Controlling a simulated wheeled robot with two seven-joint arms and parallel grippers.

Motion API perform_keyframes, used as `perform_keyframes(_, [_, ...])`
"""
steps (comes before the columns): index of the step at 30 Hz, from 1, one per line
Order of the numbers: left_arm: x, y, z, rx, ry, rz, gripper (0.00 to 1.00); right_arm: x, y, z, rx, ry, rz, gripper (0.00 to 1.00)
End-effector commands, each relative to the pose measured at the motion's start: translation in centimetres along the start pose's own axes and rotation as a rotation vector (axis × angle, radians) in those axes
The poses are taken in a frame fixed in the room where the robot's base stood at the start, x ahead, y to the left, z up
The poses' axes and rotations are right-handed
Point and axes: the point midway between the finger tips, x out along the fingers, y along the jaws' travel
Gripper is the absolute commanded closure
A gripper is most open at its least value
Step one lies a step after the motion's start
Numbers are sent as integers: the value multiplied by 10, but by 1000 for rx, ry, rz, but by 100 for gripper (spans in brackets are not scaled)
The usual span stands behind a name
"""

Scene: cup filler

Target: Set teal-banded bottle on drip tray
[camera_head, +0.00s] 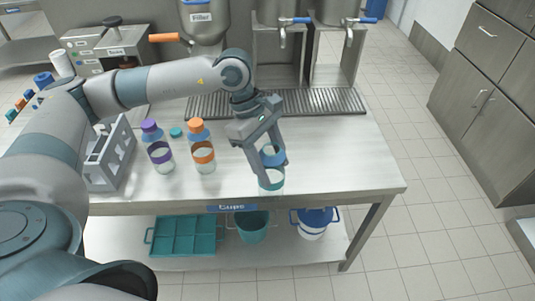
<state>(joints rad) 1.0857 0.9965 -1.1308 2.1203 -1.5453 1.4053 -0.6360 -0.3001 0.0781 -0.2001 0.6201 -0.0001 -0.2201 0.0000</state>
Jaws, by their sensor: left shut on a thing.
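The teal-banded bottle (272,181) is a clear bottle with a teal band and a blue shoulder, near the front edge of the table. My left gripper (272,156) is shut on it from behind and above; a finger hides part of the bottle. I cannot tell whether its base touches the tabletop. It has no cap on. The drip tray (335,101) is a dark slatted strip at the back of the table, behind the gripper. My right gripper is not in view.
A purple-banded bottle (160,155) and an orange-banded bottle (204,156) stand capped left of the gripper. A grey crate (122,163) stands further left. Steel dispensers with blue-handled taps (283,32) rise behind the tray. The tabletop (350,165) is clear on the right.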

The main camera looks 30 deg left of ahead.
Motion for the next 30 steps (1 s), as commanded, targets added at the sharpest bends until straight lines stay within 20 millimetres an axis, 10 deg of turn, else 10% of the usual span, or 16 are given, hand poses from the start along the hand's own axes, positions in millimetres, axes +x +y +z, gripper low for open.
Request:
perform_keyframes(18, [21, -23, 14, 1104, 6, -458, 70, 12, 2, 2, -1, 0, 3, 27])
perform_keyframes(30, [20, -28, 12, 1348, 1, -558, 70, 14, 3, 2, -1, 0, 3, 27])
